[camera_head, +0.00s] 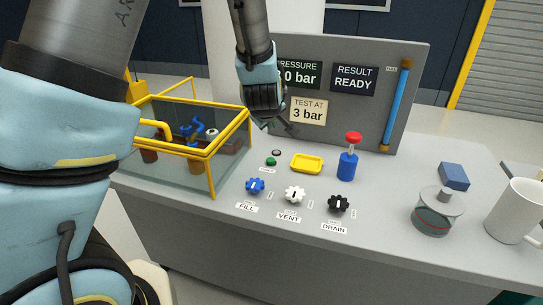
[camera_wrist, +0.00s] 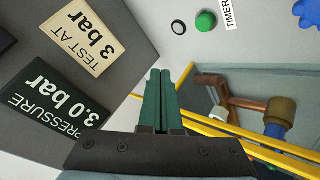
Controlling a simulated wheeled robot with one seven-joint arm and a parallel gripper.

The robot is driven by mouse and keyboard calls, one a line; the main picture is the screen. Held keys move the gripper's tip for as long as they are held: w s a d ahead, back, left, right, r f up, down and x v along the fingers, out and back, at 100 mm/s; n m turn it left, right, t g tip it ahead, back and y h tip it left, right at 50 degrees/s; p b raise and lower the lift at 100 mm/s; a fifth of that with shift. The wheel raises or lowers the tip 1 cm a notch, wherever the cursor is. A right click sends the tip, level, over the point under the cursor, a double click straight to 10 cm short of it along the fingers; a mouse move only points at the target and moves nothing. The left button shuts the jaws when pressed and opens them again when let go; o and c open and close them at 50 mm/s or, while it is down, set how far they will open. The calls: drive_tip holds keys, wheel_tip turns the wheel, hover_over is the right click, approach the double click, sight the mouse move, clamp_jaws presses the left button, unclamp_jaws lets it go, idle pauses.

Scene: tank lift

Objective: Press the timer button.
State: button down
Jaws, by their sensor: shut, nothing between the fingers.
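The green timer button (camera_head: 271,161) sits on the grey bench top, between the yellow-framed tank and the yellow tray. It also shows at the top of the wrist view (camera_wrist: 206,20), beside a white TIMER label (camera_wrist: 229,12). My gripper (camera_head: 287,129) is above the bench, in front of the panel, up and a little to the right of the button in the head view. In the wrist view its dark green fingers (camera_wrist: 161,72) are together and empty, pointing toward the button's side but apart from it.
A small dark round part (camera_head: 276,153) is close behind the button. The yellow-framed tank (camera_head: 212,175) stands left; the panel (camera_head: 350,120) rises behind. Blue (camera_head: 255,185), white (camera_head: 294,194) and black (camera_head: 339,203) knobs are in front. A red-topped blue pump (camera_head: 348,165) stands right.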

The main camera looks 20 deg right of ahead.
sight(271, 162)
wheel_tip(271, 162, down, 9)
drive_tip(key=b, duration=0.7)
drive_tip(key=shift+r, duration=0.1)
idle(2.0)
drive_tip(key=shift+f+b, duration=0.4)
drive_tip(key=shift+b, duration=0.15)
drive_tip(key=shift+f+b, duration=0.5)
drive_tip(key=shift+f, duration=0.05)
idle(0.4)
drive_tip(key=shift+r, duration=0.2)
drive_tip(key=shift+r+p, duration=0.8)
